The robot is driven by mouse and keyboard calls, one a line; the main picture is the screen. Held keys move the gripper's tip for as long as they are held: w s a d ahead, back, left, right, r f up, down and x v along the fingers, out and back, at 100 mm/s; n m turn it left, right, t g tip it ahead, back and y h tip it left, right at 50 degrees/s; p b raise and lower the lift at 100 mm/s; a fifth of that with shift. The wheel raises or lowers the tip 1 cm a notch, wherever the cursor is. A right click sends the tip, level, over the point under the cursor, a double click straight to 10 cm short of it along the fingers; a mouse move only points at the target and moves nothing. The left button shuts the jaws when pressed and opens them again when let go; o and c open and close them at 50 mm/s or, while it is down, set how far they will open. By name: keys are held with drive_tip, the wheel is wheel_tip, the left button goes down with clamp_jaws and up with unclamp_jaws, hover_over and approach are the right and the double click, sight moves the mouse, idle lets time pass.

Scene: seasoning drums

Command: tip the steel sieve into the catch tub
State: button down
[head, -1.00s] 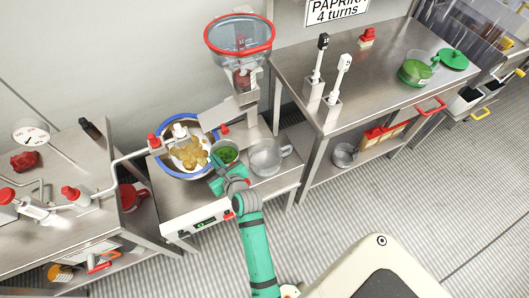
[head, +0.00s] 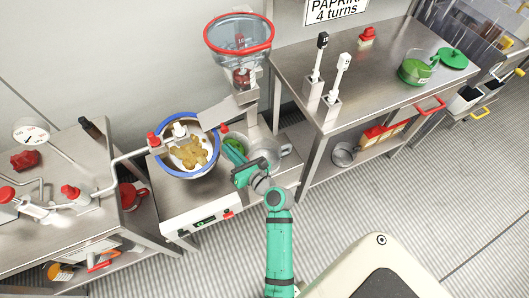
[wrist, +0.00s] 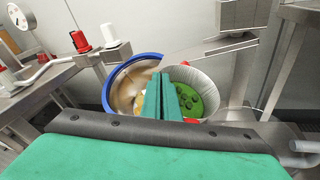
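The steel sieve (wrist: 205,78) is a pale grey round vessel with green stuff and dark bits inside. In the head view the sieve (head: 233,146) is beside the blue-rimmed drum, looks tilted, and is partly hidden by my gripper (head: 239,164). In the wrist view my gripper's fingers (wrist: 164,96) are close together at the sieve's near rim and look shut on it. A grey, see-through round vessel (head: 267,150) with a side handle stands right of the sieve, partly covered; I cannot tell for sure that it is the catch tub.
The blue-rimmed drum (head: 216,160) holds brown lumps. A red-rimmed hopper (head: 239,52) stands behind, with a chute toward the drum. A steel table (head: 380,75) stands at right and a pipe (head: 122,160) reaches in from the left. The floor in front is clear.

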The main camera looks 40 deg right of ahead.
sight(245, 155)
drive_tip(key=shift+s+d+r+m+t, duration=0.25)
drive_tip(key=shift+d, duration=0.25)
drive_tip(key=shift+s+d+r+m+t, duration=0.25)
drive_tip(key=shift+d, duration=0.25)
drive_tip(key=shift+s+d+r, duration=0.15)
drive_tip(key=shift+s+d+r+m+t, duration=0.4)
drive_tip(key=shift+d+m+t, duration=0.2)
drive_tip(key=shift+m, duration=0.2)
drive_tip(key=shift+s+d+f+m+t, duration=0.3)
drive_tip(key=shift+d+m+t, duration=0.2)
drive_tip(key=shift+m, duration=0.3)
drive_tip(key=shift+s+d+r+m+t+h, duration=0.1)
drive_tip(key=shift+s+d+r+m+t, duration=0.15)
drive_tip(key=shift+m, duration=0.3)
drive_tip(key=shift+s+d+r+m+t+h, duration=0.15)
drive_tip(key=shift+d+m+t, duration=0.25)
drive_tip(key=shift+m, duration=0.2)
drive_tip(key=shift+s+d+r+m+t+h, duration=0.1)
drive_tip(key=shift+s+d+m+t, duration=0.15)
drive_tip(key=shift+m, duration=0.3)
idle(0.3)
drive_tip(key=shift+d+f+b, duration=0.1)
drive_tip(key=shift+d+b, duration=0.1)
drive_tip(key=shift+b, duration=0.1)
drive_tip(key=shift+s+d+f+m+t+h, duration=0.3)
drive_tip(key=shift+s+d+m, duration=0.1)
drive_tip(key=shift+d+m, duration=0.2)
drive_tip(key=shift+s+d+f+m+t+h, duration=0.25)
drive_tip(key=shift+s+d+m, duration=0.15)
drive_tip(key=shift+d+m, duration=0.15)
